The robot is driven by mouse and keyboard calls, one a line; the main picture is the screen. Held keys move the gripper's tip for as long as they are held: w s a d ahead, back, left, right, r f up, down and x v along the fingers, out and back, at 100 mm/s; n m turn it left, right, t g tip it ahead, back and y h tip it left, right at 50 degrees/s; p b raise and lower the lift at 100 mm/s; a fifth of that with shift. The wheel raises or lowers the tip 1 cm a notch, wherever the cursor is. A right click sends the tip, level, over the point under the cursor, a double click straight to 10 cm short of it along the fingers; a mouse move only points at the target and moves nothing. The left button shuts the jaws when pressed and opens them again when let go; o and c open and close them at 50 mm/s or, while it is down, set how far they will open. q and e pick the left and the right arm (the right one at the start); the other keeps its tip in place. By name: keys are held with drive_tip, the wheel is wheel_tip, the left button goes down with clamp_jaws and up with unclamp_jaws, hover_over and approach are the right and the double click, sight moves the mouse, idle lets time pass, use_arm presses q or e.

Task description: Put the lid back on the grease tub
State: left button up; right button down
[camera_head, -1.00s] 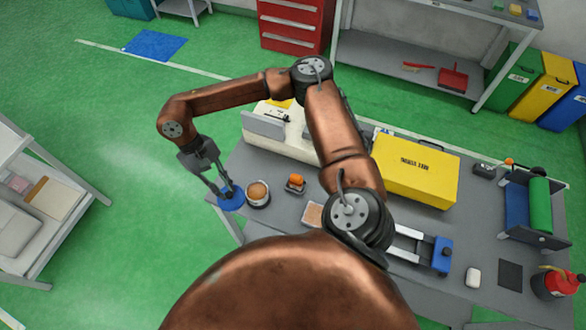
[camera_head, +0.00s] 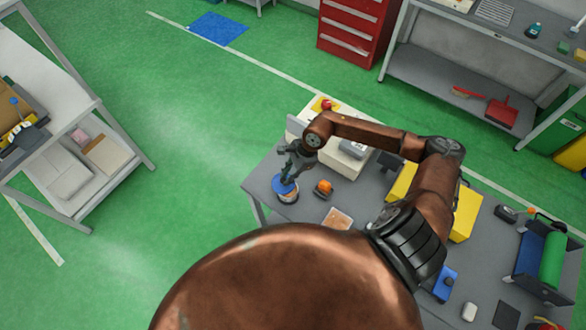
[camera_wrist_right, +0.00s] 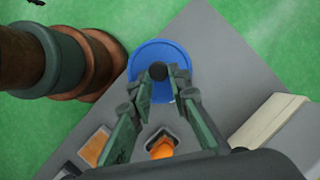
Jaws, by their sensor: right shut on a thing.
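My right gripper (camera_head: 288,180) is shut on the black knob of the blue lid (camera_head: 282,189). The lid is round and flat and sits over the grease tub (camera_head: 290,199), near the table's left corner. In the right wrist view the lid (camera_wrist_right: 147,57) fills the space beyond the fingers, and the fingertips (camera_wrist_right: 158,82) close around the knob (camera_wrist_right: 157,71). The lid hides the tub's opening and nearly all of the tub there. I cannot tell whether the lid touches the rim or hangs just above it. My left gripper is not in view.
An orange item (camera_head: 324,187) on a dark base stands just right of the tub. A tan-topped tray (camera_head: 338,218) lies nearer. A pale machine (camera_head: 344,160) stands behind, and a yellow box (camera_head: 466,214) is partly behind my arm. The grey table's (camera_head: 262,181) edge is close on the left.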

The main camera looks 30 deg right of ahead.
drive_tip(key=shift+d+m+t+h+p, duration=0.3)
drive_tip(key=shift+d+m+t, duration=0.1)
drive_tip(key=shift+d+m, duration=0.65)
drive_tip(key=shift+a+f+b, duration=0.1)
drive_tip(key=shift+f+b, duration=0.85)
drive_tip(key=shift+f, duration=1.1)
drive_tip(key=shift+f+b, duration=1.05)
drive_tip(key=shift+f, duration=0.15)
drive_tip(key=shift+s+r, duration=0.1)
drive_tip(key=shift+r, duration=0.05)
drive_tip(key=shift+f+b, duration=0.2)
drive_tip(key=shift+b, duration=0.7)
drive_tip(key=c, duration=1.7)
unclamp_jaws()
drive_tip(key=shift+c, duration=0.2)
drive_tip(key=shift+o, duration=0.6)
